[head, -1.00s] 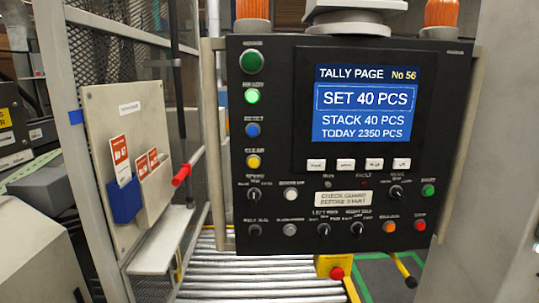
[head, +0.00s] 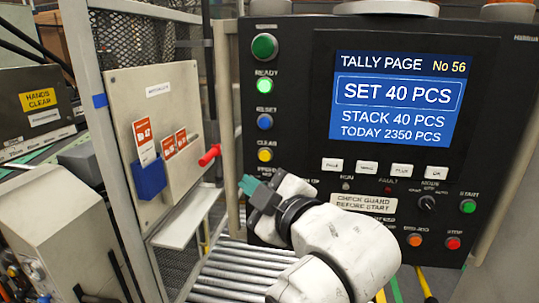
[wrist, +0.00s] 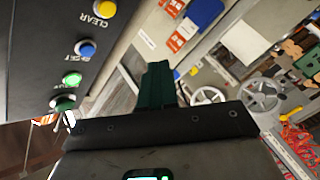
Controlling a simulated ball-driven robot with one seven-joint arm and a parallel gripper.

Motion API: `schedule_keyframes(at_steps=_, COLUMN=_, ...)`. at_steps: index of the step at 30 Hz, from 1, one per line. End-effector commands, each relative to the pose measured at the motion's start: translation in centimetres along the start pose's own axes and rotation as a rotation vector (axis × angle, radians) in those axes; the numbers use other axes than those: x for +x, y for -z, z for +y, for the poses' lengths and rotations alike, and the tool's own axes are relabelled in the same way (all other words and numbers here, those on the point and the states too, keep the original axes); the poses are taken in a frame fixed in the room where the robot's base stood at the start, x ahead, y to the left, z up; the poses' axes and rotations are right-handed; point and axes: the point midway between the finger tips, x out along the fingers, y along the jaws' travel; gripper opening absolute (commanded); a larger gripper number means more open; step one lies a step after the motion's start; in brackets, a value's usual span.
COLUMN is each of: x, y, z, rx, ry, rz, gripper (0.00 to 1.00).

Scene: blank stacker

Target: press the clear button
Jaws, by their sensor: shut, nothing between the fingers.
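The yellow clear button (head: 265,155) is on the left side of the black control panel (head: 290,120), under its CLEAR label and below the blue reset button (head: 265,122). In the wrist view the yellow button (wrist: 105,9) is at the top left, close to its label. My gripper (head: 247,184) has dark green fingers, shut and empty. In the head view the fingertips appear just below and left of the yellow button. In the wrist view the fingers (wrist: 157,72) point past the panel edge, apart from the button. The arm hides the lower left knobs.
A lit green ready button (head: 264,86) and the green button above it (head: 264,46) share the column. The screen (head: 393,97) reads SET 40 PCS, STACK 40 PCS. Rollers (head: 235,270) lie below.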

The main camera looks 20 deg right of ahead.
Motion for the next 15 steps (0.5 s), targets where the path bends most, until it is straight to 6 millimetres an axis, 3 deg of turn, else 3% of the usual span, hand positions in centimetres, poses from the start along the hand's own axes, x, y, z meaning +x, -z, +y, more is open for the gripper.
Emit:
schedule_keyframes(at_steps=8, x=0.1, y=-0.1, z=0.0, rx=0.001, ry=0.001, rz=-0.001, gripper=0.0)
schedule_keyframes(at_steps=15, x=1.4, y=-1.1, z=0.9, rx=0.001, ry=0.0, rz=-0.003, gripper=0.0)
